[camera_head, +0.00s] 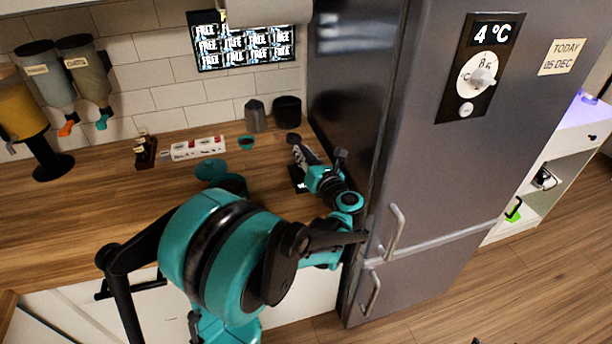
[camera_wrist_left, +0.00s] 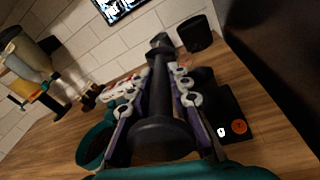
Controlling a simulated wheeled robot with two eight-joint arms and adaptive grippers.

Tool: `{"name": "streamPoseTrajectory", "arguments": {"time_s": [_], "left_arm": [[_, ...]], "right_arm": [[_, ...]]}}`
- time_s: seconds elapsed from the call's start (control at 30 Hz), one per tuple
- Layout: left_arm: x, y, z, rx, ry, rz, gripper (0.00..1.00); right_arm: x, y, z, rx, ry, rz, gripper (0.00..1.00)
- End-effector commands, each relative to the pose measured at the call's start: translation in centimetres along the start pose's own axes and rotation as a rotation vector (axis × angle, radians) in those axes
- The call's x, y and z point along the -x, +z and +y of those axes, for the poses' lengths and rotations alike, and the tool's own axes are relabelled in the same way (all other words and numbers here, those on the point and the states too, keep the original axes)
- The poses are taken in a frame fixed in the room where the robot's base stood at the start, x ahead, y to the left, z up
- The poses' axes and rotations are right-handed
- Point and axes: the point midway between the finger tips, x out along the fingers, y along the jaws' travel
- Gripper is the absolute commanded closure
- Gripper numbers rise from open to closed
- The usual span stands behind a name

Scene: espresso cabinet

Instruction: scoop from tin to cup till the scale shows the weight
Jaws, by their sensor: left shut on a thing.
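My left gripper (camera_head: 299,153) reaches over the worktop near the fridge. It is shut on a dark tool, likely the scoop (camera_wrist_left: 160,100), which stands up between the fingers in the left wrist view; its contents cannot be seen. A black scale (camera_wrist_left: 230,118) with a small lit display and an orange button lies to the right of the fingers; the gripper partly hides it in the head view. A dark shape, perhaps the cup (camera_wrist_left: 204,76), shows by the scale. An open teal tin (camera_wrist_left: 94,150) stands left of the gripper. My right gripper is not in view.
A teal lid-like disc (camera_head: 211,170) and a small teal bowl (camera_head: 246,142) are on the worktop. A grey canister (camera_head: 255,116) and a black canister (camera_head: 287,111) stand by the wall.

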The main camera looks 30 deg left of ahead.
Motion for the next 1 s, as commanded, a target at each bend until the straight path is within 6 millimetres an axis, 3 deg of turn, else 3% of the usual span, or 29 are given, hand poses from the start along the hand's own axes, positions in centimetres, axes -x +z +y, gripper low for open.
{"name": "streamPoseTrajectory", "arguments": {"time_s": [0.13, 0.43, 1.0], "left_arm": [[0.1, 0.9, 0.3, 0.015, -0.001, 0.000, 1.00], [0.3, 4.3, 1.3, 0.117, -0.010, 0.001, 1.00], [0.5, 6.1, 1.9, 0.277, -0.023, 0.005, 1.00]], "right_arm": [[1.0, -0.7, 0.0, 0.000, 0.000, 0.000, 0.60], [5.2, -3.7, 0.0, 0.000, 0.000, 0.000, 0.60], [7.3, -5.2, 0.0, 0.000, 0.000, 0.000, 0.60]]}}
